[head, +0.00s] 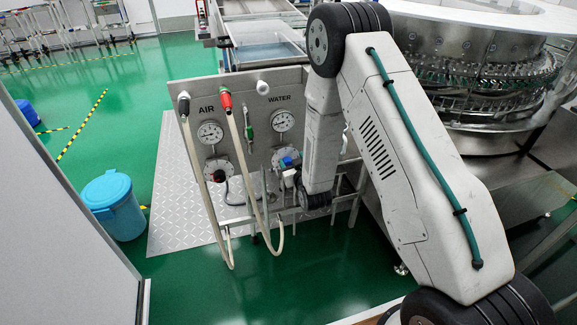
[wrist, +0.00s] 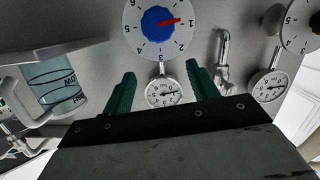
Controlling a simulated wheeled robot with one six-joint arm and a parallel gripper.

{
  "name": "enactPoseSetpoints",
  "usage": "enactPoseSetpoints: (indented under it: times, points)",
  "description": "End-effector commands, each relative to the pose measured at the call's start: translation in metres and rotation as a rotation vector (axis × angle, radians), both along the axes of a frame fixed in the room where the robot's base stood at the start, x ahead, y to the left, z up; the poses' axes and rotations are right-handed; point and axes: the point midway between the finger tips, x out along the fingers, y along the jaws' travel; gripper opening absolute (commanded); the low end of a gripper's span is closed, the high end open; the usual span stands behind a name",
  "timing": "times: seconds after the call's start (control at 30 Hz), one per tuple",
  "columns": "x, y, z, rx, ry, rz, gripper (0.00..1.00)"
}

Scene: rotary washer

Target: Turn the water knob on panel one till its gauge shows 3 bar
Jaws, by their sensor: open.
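The panel (head: 245,95) carries AIR and WATER labels. The water knob is blue (head: 287,160), under the WATER gauge (head: 282,120). In the wrist view the blue knob (wrist: 158,26) has a red pointer aimed right, near the 1 on its round numbered dial. The water gauge (wrist: 164,93) shows between my fingers in that view; its reading is too small to tell. My gripper (wrist: 161,70) is open and empty, its two green fingertips appearing below the knob, apart from it. In the head view my arm hides most of the gripper.
The AIR gauge (head: 210,132) is at the panel's left, with pale hoses (head: 195,180) hanging in front. A clear cylinder (wrist: 55,88) and a metal pipe fitting (wrist: 224,58) flank the fingers. A blue bin (head: 115,205) stands on open green floor.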

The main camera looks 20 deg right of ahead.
Motion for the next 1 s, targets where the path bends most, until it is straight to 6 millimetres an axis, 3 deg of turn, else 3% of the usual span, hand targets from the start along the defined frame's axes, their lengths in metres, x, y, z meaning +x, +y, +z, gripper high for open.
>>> enactPoseSetpoints:
  times: [0.03,0.1,0.37,0.8,1.0]
  points:
    - [-0.007,0.001,-0.02,-0.008,-0.028,0.001,0.59]
    - [-0.014,0.001,-0.035,-0.018,-0.079,0.001,0.59]
    - [-0.029,0.001,-0.057,-0.034,-0.175,0.003,0.59]
    - [0.033,0.001,-0.057,-0.034,-0.179,0.003,0.59]
    - [0.045,0.001,-0.057,-0.035,-0.178,0.003,0.59]
